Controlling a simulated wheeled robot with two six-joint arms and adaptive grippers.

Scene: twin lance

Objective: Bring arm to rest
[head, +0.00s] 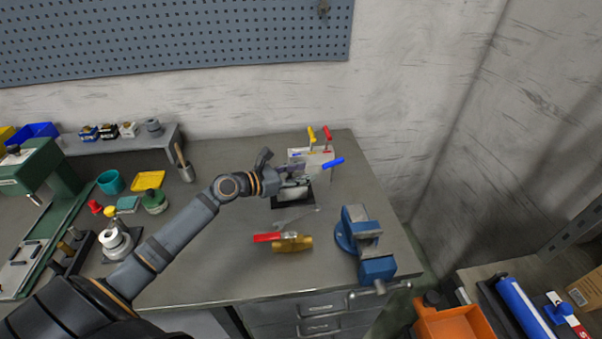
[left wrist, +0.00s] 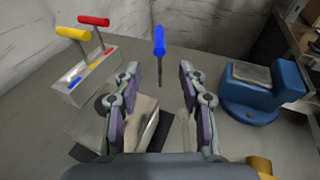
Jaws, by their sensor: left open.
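My left arm reaches across the workbench (head: 215,275) from the left. My left gripper (head: 297,172) is open and empty over the back right part of the bench. In the left wrist view its two fingers (left wrist: 158,75) stand well apart. A blue-handled screwdriver (left wrist: 159,42) shows between and beyond the fingertips; its handle (head: 333,162) also shows in the head view, just right of the gripper. I cannot tell exactly where its lower end sits. My right gripper is not in view.
A blue vise (head: 358,235) is at the bench's right edge. A green machine (head: 45,185) stands left.

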